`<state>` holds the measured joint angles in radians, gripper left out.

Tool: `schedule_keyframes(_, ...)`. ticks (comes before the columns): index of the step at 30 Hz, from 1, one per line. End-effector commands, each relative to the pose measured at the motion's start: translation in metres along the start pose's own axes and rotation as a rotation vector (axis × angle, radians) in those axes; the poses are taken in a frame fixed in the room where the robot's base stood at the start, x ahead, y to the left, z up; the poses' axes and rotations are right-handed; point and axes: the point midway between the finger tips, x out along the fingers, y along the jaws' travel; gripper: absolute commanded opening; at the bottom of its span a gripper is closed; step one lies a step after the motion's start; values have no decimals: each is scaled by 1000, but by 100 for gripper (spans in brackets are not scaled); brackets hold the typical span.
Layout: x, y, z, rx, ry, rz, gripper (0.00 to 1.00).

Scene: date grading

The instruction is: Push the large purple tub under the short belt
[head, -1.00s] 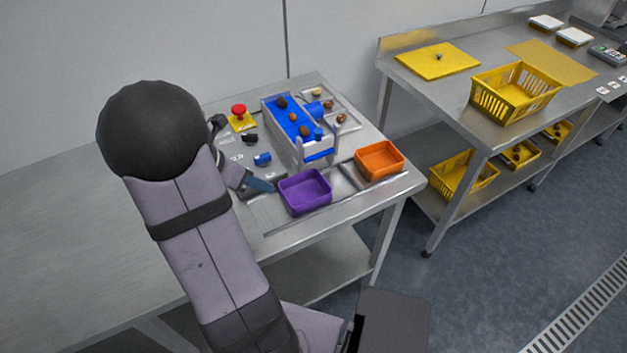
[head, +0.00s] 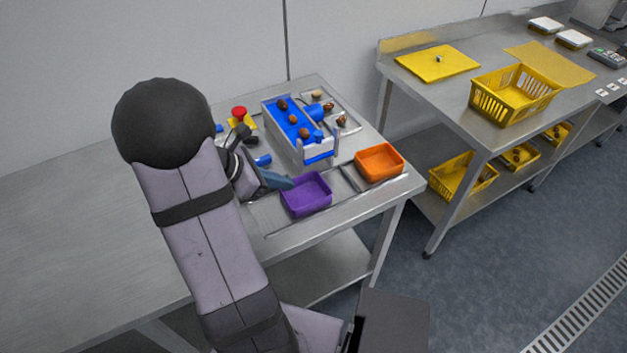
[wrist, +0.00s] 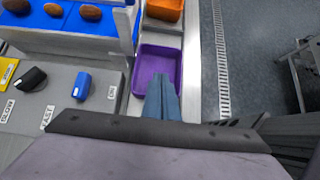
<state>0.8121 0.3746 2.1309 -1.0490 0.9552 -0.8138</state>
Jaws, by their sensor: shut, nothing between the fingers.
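The large purple tub (head: 307,207) sits on the steel table just in front of the short belt's near end. It also shows in the wrist view (wrist: 142,72). The short blue belt (head: 307,140) carries several brown dates. My gripper (head: 287,183) is shut and empty, with its blue-grey fingers at the tub's left rim. In the wrist view the fingertips (wrist: 161,78) overlap the tub's near side. I cannot tell whether they touch it.
An orange tub (head: 379,175) stands to the right of the purple tub. A control panel with a dark knob (wrist: 29,78) and a blue switch (wrist: 82,85) lies left of it. A red stop button (head: 239,111) stands behind. The table's front edge is close by.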

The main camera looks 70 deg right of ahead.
Motion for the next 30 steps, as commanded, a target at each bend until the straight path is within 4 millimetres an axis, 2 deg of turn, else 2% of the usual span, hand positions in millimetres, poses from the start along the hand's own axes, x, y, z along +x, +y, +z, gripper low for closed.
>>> schedule_keyframes(11, 68, -2, 0, -1, 3, -7, 0)
schedule_keyframes(12, 70, -1, 8, 1, 1, -4, 0)
schedule_keyframes(18, 85, -1, 23, 0, 2, -2, 0)
schedule_keyframes(30, 93, 0, 28, -1, 1, 0, 0)
